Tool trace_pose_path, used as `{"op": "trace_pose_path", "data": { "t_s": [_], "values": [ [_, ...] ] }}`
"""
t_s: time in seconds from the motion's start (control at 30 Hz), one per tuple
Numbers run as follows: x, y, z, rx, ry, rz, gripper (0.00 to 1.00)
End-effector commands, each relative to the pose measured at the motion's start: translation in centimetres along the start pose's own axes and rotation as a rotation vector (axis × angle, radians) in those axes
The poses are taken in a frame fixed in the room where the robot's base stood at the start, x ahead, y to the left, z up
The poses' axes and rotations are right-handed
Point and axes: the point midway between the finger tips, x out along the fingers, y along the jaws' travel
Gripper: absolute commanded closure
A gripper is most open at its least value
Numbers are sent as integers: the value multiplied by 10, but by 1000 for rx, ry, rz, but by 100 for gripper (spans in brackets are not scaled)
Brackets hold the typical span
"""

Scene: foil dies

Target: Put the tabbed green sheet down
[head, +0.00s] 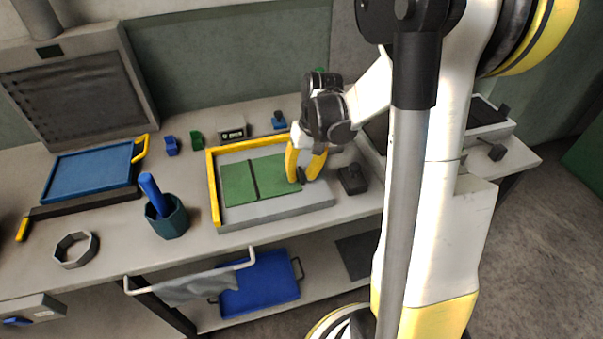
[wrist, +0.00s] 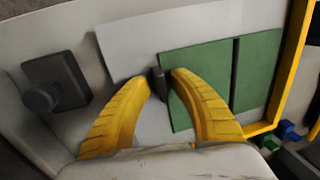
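The green sheet (head: 272,174) lies flat, or nearly so, over the grey tray (head: 275,213) with yellow edges. A second green panel (head: 238,184) is beside it, past a thin dark line; in the wrist view the two are the near sheet (wrist: 200,62) and the far panel (wrist: 257,70). A small dark tab (wrist: 160,84) stands at the sheet's edge. My gripper (head: 301,179) is at the sheet's right end in the head view. Its yellow fingertips (wrist: 162,76) are closed about the tab, one on each side. Whether the sheet touches the tray is unclear.
A dark block with a knob (head: 352,178) stands right of the tray. A teal cup (head: 167,219) with a blue handle stands left. A blue tray (head: 92,173) and a grey ring (head: 75,249) are farther left. Small blue and green pieces (head: 196,139) sit behind.

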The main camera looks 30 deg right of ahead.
Motion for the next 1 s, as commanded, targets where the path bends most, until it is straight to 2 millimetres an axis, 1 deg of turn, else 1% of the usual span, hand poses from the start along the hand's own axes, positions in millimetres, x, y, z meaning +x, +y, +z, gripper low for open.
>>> {"op": "trace_pose_path", "data": {
  "t_s": [0.07, 0.17, 0.27, 0.5, 0.6, 0.7, 0.8, 0.9, 0.97, 1.0],
  "values": [
    [-1, 0, 0, 0, 0, 0, 73],
    [-8, -1, 0, 0, 0, 0, 73],
    [-24, -1, 0, 0, 0, 0, 73],
    [-80, -1, 0, 1, 0, 0, 73],
    [-99, -1, 0, 1, 0, 0, 73],
    [-113, -1, 0, 0, 0, 0, 73],
    [-120, -1, 1, -1, 1, 1, 73],
    [-128, -9, 6, -13, 20, 10, 73],
    [-135, -20, 13, -29, 47, 22, 73],
    [-141, -28, 20, -43, 74, 33, 73]
  ]
}}
